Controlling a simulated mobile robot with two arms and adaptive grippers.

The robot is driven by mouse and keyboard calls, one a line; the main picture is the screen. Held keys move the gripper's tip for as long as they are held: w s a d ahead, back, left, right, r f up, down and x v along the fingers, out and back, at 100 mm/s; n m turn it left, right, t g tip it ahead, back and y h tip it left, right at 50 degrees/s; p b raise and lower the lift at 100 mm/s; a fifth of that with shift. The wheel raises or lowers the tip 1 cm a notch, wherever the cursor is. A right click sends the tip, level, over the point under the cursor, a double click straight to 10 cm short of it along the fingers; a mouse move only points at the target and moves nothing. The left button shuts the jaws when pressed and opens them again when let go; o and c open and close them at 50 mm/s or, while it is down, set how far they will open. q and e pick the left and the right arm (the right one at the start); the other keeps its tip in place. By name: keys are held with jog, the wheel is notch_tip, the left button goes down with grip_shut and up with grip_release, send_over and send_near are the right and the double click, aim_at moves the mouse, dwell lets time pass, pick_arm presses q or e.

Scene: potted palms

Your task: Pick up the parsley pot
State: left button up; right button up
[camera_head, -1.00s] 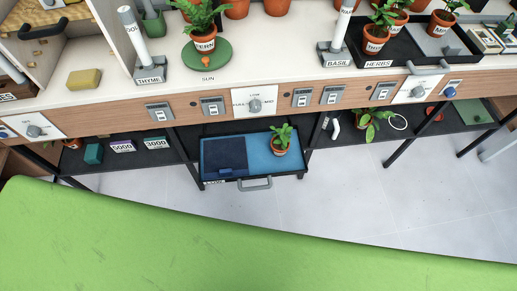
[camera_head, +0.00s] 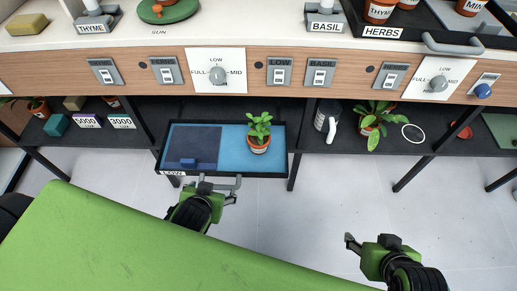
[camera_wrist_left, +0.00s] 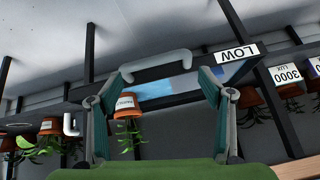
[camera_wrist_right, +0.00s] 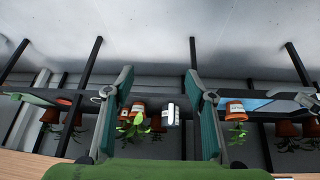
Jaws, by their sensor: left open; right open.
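A small orange pot with a leafy plant (camera_head: 258,144) stands upright on the blue right part of a pull-out tray (camera_head: 274,172) below the counter. Its label is too small to read in the head view, so I cannot tell if it is the parsley pot. It also shows in the left wrist view (camera_wrist_left: 126,110). My left gripper (camera_head: 212,192) is open at the tray's front, with the grey tray handle (camera_wrist_left: 157,66) in front of its fingers. I cannot tell if they touch. My right gripper (camera_head: 367,245) is open and empty over the floor, apart from any pot.
Another leafy pot (camera_head: 369,122) stands on the dark lower shelf, right of a white bottle-like thing (camera_head: 328,120). A thyme pot (camera_head: 380,11) is on the counter. Black legs hold up the shelf. A green surface (camera_head: 130,240) fills the lower left. The floor is clear.

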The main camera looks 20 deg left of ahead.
pick_arm(q)
jog(key=w+d+r+n+t+y, duration=0.1)
jog(key=w+r+t, duration=0.1)
jog(key=w+t, duration=0.35)
jog(key=m+t+h, duration=0.1)
jog(key=h, duration=0.1)
send_near(256, 147)
jog(key=x, duration=0.5)
jog(key=b+x, duration=0.1)
jog(key=x, duration=0.2)
jog(key=shift+f, duration=0.3)
jog(key=shift+x, duration=0.85)
jog(key=x, duration=0.2)
jog(key=b+x, duration=0.1)
jog(key=x, duration=0.1)
jog(key=shift+w+r, duration=0.1)
jog(key=shift+r, duration=0.2)
jog(key=shift+w, duration=0.1)
jog(key=c, duration=1.3)
pick_arm(e)
jog(key=w+a+r+t+y, duration=0.1)
jog(key=w+a+r+t, duration=0.1)
jog(key=w+r+t, duration=0.3)
jog(key=w+a+r+t+y, duration=0.2)
jog(key=w+r+t, duration=0.3)
jog(key=r, duration=0.7)
jog(key=w+a, duration=0.1)
jog(key=w, duration=0.1)
jog(key=shift+w+r, duration=0.2)
jog(key=shift+w, duration=0.15)
